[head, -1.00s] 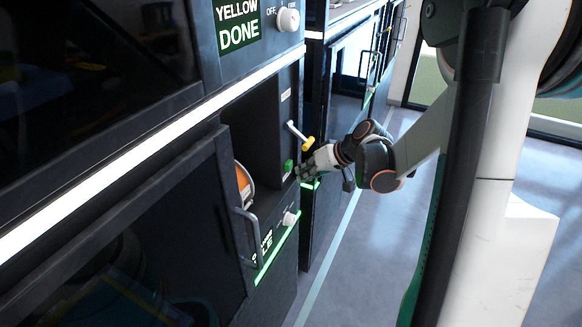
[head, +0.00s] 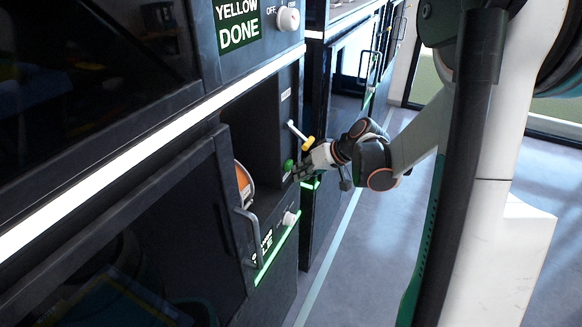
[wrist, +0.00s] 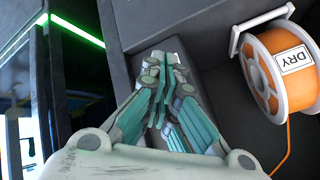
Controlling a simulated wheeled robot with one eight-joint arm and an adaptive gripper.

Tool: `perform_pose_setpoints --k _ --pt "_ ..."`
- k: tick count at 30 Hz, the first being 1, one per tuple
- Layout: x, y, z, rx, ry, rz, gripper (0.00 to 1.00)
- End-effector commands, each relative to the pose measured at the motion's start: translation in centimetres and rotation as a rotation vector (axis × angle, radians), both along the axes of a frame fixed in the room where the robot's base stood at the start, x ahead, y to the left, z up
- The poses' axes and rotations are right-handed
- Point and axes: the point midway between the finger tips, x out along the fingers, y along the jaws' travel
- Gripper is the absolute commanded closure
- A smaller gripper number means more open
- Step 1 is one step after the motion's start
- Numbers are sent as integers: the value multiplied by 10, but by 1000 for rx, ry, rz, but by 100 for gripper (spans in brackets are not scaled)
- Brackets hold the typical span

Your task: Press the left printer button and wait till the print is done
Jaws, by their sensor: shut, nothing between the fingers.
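The printer (head: 240,78) is a dark machine with an open bay. A sign on its upper panel (head: 238,22) reads "YELLOW DONE". In the wrist view my gripper's fingers (wrist: 165,65) are together against the dark panel, and the button is not visible, hidden or out of view.
An orange spool (head: 243,186) labelled "DRY" in the wrist view (wrist: 285,68) hangs in the bay. A lower panel with a white knob (head: 290,218) lies below. Clear floor (head: 400,250) is at right.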

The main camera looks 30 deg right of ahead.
Motion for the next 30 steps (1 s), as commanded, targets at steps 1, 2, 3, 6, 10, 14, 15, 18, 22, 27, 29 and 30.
perform_pose_setpoints --k 1,2,3,6,10,14,15,18,22,27,29,30 --pt "0 0 0 0 0 0 100" --pt "0 0 0 0 0 0 100" --pt "0 0 0 0 0 0 100" --pt "0 0 0 0 0 0 100" --pt "0 0 0 0 0 0 100" --pt "1 1 0 0 0 0 100" --pt "2 1 0 1 0 -1 100" --pt "3 2 0 1 0 -1 100" --pt "4 3 0 1 0 -1 100" --pt "5 4 0 1 0 -1 100" --pt "6 4 0 1 0 -1 100" --pt "6 4 0 1 0 -1 100"
